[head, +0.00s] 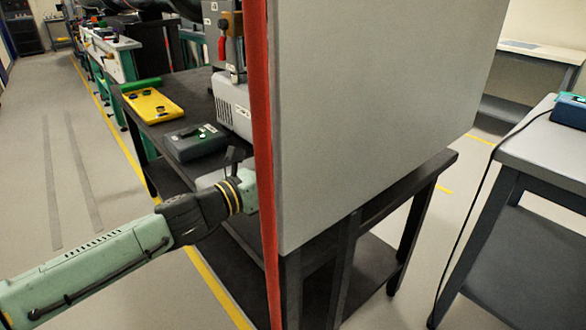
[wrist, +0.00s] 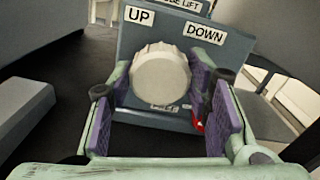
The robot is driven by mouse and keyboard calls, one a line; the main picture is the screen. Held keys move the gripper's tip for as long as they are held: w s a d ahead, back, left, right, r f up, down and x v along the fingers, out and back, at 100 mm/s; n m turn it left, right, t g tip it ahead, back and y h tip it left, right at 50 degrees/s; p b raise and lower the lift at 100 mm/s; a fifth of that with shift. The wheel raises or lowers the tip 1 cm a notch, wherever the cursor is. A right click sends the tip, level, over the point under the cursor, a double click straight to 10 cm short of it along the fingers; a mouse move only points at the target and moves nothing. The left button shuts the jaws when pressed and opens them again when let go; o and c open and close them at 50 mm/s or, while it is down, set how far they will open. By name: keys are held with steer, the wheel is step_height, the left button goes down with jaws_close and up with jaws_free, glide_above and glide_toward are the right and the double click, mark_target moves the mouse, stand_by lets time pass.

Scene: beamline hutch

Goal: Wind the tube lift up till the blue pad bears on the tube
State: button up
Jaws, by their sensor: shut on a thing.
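In the wrist view, the tube lift's blue-grey control box (wrist: 225,60) fills the middle, with white labels UP on the left and DOWN on the right. Its round, ridged cream knob (wrist: 161,80) faces me. My gripper (wrist: 160,88), with green fingers and purple pads, is shut on this knob, one pad on each side. In the head view my arm reaches behind the red-edged grey panel, which hides the fingers and knob. I cannot make out the blue pad or the tube in either view.
The large grey panel (head: 375,110) with its red edge (head: 262,150) stands close beside my wrist. On the dark bench are a yellow tray (head: 152,107) and a dark box (head: 195,143). A small red part (wrist: 198,124) shows below the knob. Floor at left is clear.

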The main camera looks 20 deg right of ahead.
steer(key=n, duration=0.5)
steer(key=shift+n, duration=0.3)
steer(key=n+p, duration=0.1)
steer(key=n, duration=0.3)
steer(key=n+p, duration=0.2)
steer(key=n, duration=0.4)
steer(key=shift+w, duration=0.1)
steer(key=n+p, duration=0.2)
steer(key=n, duration=0.3)
steer(key=shift+p, duration=0.3)
steer(key=n+p, duration=0.3)
steer(key=n, duration=0.2)
steer(key=shift+n, duration=0.4)
steer(key=n+p, duration=0.3)
steer(key=n, duration=0.2)
steer(key=n+p, duration=0.3)
steer(key=n, duration=0.2)
steer(key=shift+n, duration=0.4)
steer(key=shift+s+f+n+p, duration=0.1)
steer(key=shift+n+p, duration=0.55)
steer(key=shift+n, duration=0.65)
steer(key=shift+s+f+n+p, duration=0.1)
steer(key=shift+n+p, duration=0.5)
steer(key=shift+n, duration=0.7)
